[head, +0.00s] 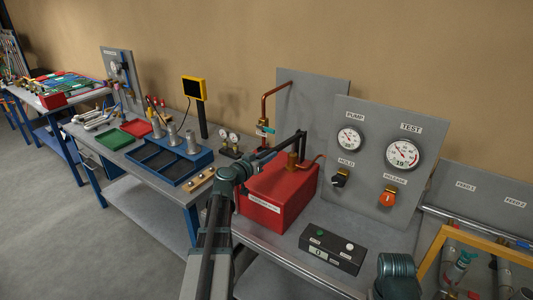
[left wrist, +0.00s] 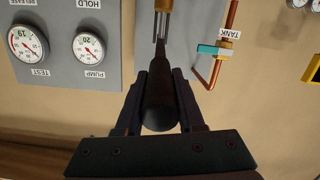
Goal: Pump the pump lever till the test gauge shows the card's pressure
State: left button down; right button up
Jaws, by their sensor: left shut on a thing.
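The red pump box (head: 280,195) stands on the bench with a dark pump lever (head: 285,143) reaching left from its brass post. My left gripper (head: 250,163) is shut on the lever's end. In the left wrist view the gripper (left wrist: 160,105) has its fingers on either side of the dark lever grip (left wrist: 160,85). The test gauge (head: 403,154) is on the grey panel and its small window seems to read 19. It appears upside down in the left wrist view (left wrist: 28,43). The pump gauge (head: 350,139) seems to read 20. I cannot make out a pressure card.
A black HOLD knob (head: 340,178) and an orange RELEASE knob (head: 387,198) sit below the gauges. A black button box (head: 332,248) lies before the pump. A blue tray (head: 170,160) with metal cylinders and a copper pipe (head: 264,105) are nearby.

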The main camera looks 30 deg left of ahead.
pick_arm(q)
jog(key=shift+r, duration=0.1)
jog(key=c, duration=0.5)
grip_release()
jog(key=s, duration=0.4)
jog(key=s+r+p, duration=0.1)
jog(key=s, duration=0.4)
jog(key=s+a, duration=0.1)
jog(key=s, duration=0.3)
jog(key=shift+s+r+p, duration=0.3)
jog(key=shift+r, duration=0.1)
